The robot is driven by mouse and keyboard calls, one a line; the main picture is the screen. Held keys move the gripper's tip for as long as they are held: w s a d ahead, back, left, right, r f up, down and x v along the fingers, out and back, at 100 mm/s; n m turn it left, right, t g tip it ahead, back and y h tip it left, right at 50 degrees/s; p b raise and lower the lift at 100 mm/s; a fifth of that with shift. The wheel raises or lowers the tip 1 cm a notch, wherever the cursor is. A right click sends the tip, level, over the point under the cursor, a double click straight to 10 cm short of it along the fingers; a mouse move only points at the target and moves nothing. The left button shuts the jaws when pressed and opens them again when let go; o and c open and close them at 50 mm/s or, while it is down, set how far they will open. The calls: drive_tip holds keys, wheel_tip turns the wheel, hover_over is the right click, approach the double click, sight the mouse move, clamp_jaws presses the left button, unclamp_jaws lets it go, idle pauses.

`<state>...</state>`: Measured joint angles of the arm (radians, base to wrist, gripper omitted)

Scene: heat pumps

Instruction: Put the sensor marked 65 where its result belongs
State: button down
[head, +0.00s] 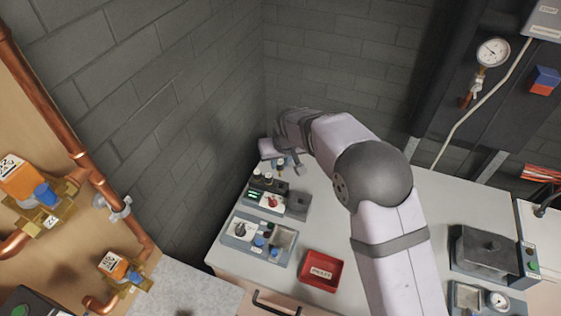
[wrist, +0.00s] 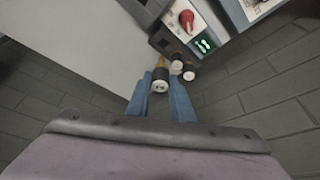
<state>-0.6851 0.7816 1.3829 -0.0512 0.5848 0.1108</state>
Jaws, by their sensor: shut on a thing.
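My gripper (head: 289,165) is at the back left of the bench, beside the grey tester (head: 298,204). In the wrist view its blue fingers (wrist: 160,88) are shut on a sensor (wrist: 159,80) with a black body and a pale end. Two similar sensors (wrist: 178,67) (wrist: 189,73) stand close beyond it, next to the tester; they also show in the head view (head: 257,173) (head: 268,178). The tester has a red knob (head: 272,201) and a lit green display (head: 253,196). No number on any sensor is readable.
A grey box (head: 231,241) with a knob and blue parts stands in front of the tester. A red tray (head: 321,288) with a white label is at the bench's front. Copper pipes (head: 52,115) with orange-and-blue valves run at left. The wall (head: 225,110) is close behind.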

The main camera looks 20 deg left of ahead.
sight(281, 170)
drive_tip(key=shift+f+b, duration=1.2)
drive_tip(key=shift+f, duration=0.75)
drive_tip(key=shift+f+b, duration=0.55)
drive_tip(key=shift+f, duration=0.1)
idle(1.1)
drive_tip(key=c, duration=1.5)
unclamp_jaws()
drive_tip(key=shift+s, duration=0.1)
drive_tip(key=shift+d, duration=0.1)
drive_tip(key=shift+s+f, duration=0.1)
drive_tip(key=shift+r+b, duration=0.4)
drive_tip(key=shift+r, duration=0.2)
drive_tip(key=shift+b+v, duration=1)
drive_tip(key=shift+v, duration=2.25)
drive_tip(key=shift+d, duration=0.2)
